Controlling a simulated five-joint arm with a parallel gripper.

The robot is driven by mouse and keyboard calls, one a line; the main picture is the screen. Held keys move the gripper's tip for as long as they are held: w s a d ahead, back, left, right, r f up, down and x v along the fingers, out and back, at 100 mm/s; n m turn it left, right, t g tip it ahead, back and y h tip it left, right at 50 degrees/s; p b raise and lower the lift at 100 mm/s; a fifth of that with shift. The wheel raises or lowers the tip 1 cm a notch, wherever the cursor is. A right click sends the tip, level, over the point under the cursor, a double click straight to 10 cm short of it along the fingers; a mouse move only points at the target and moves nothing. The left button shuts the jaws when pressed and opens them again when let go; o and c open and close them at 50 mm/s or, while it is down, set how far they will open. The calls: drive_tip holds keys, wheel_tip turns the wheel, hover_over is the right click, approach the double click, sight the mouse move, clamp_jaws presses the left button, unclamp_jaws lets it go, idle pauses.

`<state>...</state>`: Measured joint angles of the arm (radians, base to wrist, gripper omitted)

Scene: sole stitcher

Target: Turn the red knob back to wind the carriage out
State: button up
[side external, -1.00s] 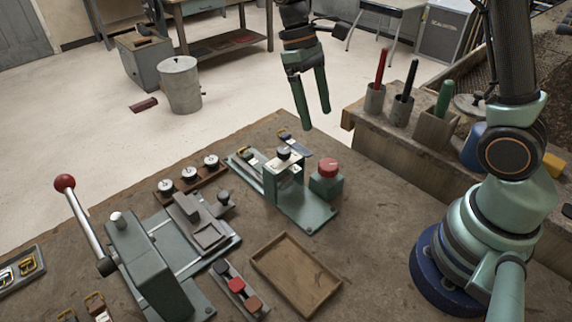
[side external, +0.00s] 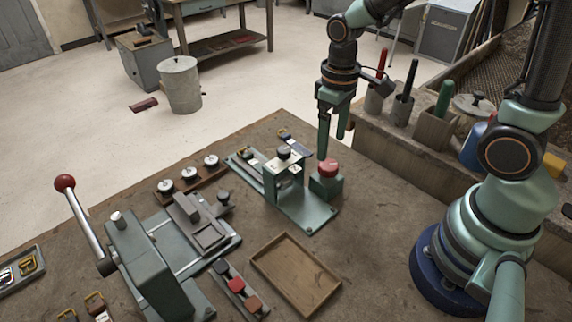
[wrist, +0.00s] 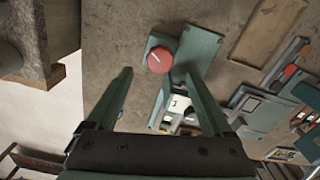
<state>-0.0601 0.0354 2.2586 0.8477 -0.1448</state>
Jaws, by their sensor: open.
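The red knob (side external: 328,166) sits on top of a small green block at the right end of the green fixture (side external: 306,213). In the wrist view the knob (wrist: 160,60) shows a pale pointer line, and it lies ahead of and between the fingers. My gripper (side external: 333,145) points down just above and behind the knob, its fingers open and empty. In the wrist view my gripper (wrist: 157,85) is spread wide, apart from the knob. Beside the knob, the fixture's upright carries a black knob (side external: 284,153) and a number plate (wrist: 180,103) reading 1. I cannot tell which part is the carriage.
A shallow wooden tray (side external: 296,276) lies in front of the fixture. A press with a red-balled lever (side external: 65,183) stands at the left. Three dials on a brown strip (side external: 190,174) lie left of the fixture. Cups with tools (side external: 402,108) stand on the ledge at right.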

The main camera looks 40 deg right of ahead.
sight(329, 164)
drive_tip(key=shift+f, duration=3.05)
clamp_jaws()
drive_tip(key=shift+n, duration=3.3)
unclamp_jaws()
